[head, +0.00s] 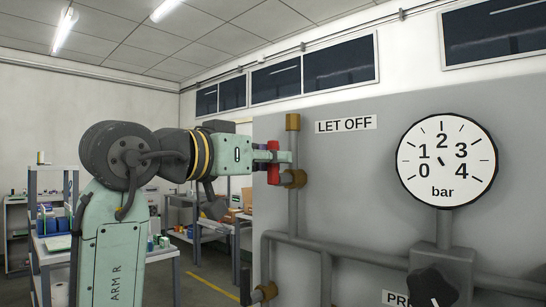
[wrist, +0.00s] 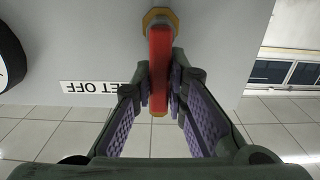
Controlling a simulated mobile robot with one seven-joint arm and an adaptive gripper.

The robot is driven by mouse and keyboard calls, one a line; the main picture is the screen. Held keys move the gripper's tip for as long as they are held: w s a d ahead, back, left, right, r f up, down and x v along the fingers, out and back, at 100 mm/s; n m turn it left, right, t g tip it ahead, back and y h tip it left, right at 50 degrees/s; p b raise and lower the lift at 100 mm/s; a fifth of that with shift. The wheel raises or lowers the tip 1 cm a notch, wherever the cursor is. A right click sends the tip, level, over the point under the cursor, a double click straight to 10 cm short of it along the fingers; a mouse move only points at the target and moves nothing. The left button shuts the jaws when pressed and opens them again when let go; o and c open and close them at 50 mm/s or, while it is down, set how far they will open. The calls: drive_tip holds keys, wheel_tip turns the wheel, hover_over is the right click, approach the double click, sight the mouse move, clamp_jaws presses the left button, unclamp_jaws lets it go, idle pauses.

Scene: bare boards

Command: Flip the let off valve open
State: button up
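The let off valve has a red lever (wrist: 160,58), which stands out from its brass fitting (wrist: 160,17) in the wrist view. My gripper (wrist: 160,88) has one finger on each side of the lever. The purple pads lie very close to its sides; I cannot tell whether they press on it. In the head view my gripper (head: 272,156) reaches the lever from the left and hides part of it.
A round bar gauge (head: 446,160) sits right of the valve on the grey panel (head: 375,200). Pipes (head: 340,247) run below, with a black knob (head: 433,287) at the lower right. Shelves and benches stand behind on the left.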

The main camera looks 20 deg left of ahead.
drive_tip(key=o, duration=0.4)
drive_tip(key=shift+s, duration=0.1)
drive_tip(key=v, duration=1.2)
drive_tip(key=shift+r, duration=0.1)
